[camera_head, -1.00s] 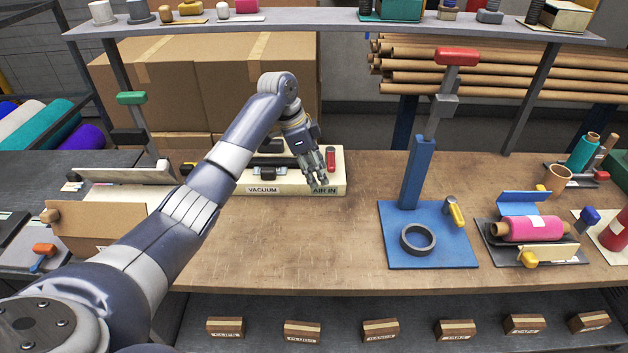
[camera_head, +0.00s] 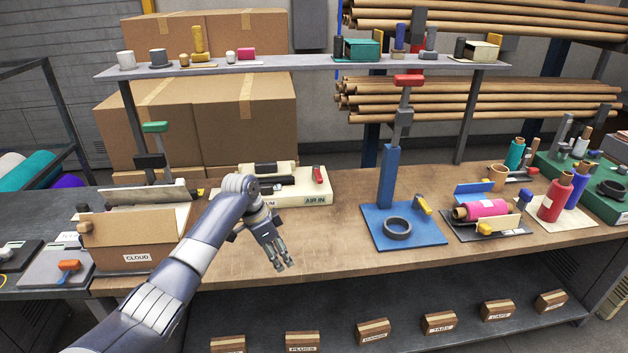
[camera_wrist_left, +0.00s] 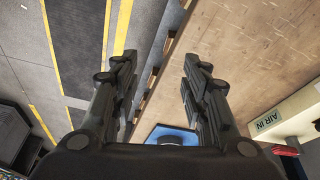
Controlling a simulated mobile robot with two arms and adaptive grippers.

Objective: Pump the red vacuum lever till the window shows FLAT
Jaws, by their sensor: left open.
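The cream vacuum unit (camera_head: 282,203) lies at the back of the wooden bench, left of centre, with "AIR IN" readable on its front. A small red lever (camera_head: 318,173) is at its right end. It seems to show as a red piece in the left wrist view (camera_wrist_left: 285,150), beside the unit's "AIR IN" label. I cannot make out a window or the word FLAT. My left gripper (camera_head: 280,262) is open and empty, in front of the unit near the bench's front edge, apart from the lever. My forearm and wrist hide part of the unit. My right gripper is not in view.
A blue press (camera_head: 388,180) with a red-topped handle stands right of the unit, a dark ring (camera_head: 397,230) on its base. A cardboard box (camera_head: 137,259) labelled CLOUD is at left. A grey shelf (camera_head: 290,67) spans above. Bench between gripper and press is clear.

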